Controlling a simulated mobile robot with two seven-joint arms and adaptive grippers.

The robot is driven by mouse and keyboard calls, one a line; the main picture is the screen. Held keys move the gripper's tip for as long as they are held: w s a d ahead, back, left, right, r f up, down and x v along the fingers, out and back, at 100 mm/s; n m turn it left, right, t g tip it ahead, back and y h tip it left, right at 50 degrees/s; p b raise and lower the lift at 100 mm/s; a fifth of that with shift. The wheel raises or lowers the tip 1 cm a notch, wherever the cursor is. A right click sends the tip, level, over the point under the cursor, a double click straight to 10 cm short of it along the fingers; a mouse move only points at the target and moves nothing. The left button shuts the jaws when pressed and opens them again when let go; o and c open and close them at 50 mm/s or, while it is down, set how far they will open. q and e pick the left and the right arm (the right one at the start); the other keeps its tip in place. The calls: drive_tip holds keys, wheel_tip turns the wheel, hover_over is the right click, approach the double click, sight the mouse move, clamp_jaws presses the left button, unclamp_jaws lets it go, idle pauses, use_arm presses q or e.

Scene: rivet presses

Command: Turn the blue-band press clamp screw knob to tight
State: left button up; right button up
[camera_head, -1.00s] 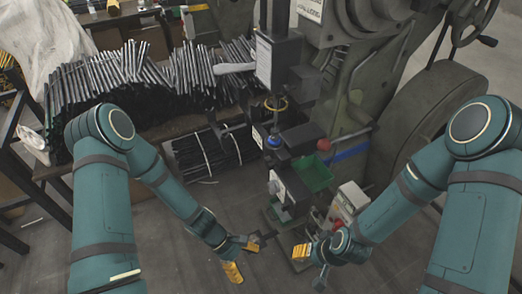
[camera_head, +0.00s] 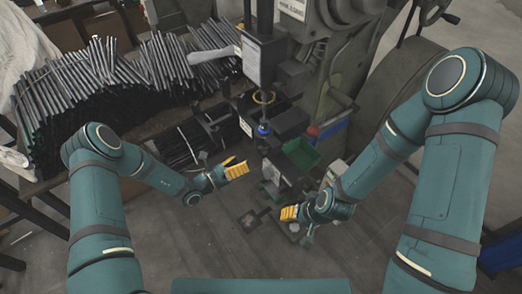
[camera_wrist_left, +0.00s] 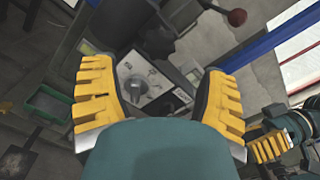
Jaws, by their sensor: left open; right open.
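The press (camera_head: 258,62) stands at the back middle in the head view, with a small blue part (camera_head: 263,128) low on its column and a blue band (camera_head: 334,126) to the right. In the left wrist view, a grey knob (camera_wrist_left: 133,88) sits on a light panel (camera_wrist_left: 155,82), between my left fingers in the picture and beyond them. I cannot tell whether it is the clamp screw knob, or its setting. My left gripper (camera_head: 235,169) is open and empty, left of the press. My right gripper (camera_head: 291,213) is open and empty, lower and to the right; my left gripper also shows in the wrist view (camera_wrist_left: 158,100).
Many dark metal rods (camera_head: 85,85) lie piled on a bench at the left. A green tray (camera_head: 301,154) sits beside the press. A lever with a red ball (camera_wrist_left: 237,17) shows in the left wrist view. Bare floor (camera_head: 220,250) lies in front.

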sight(259, 153)
use_arm(q)
drive_tip(key=x, duration=0.8)
drive_tip(key=shift+w+d, duration=0.25)
drive_tip(key=shift+d, duration=0.05)
drive_tip(key=c, duration=1.2)
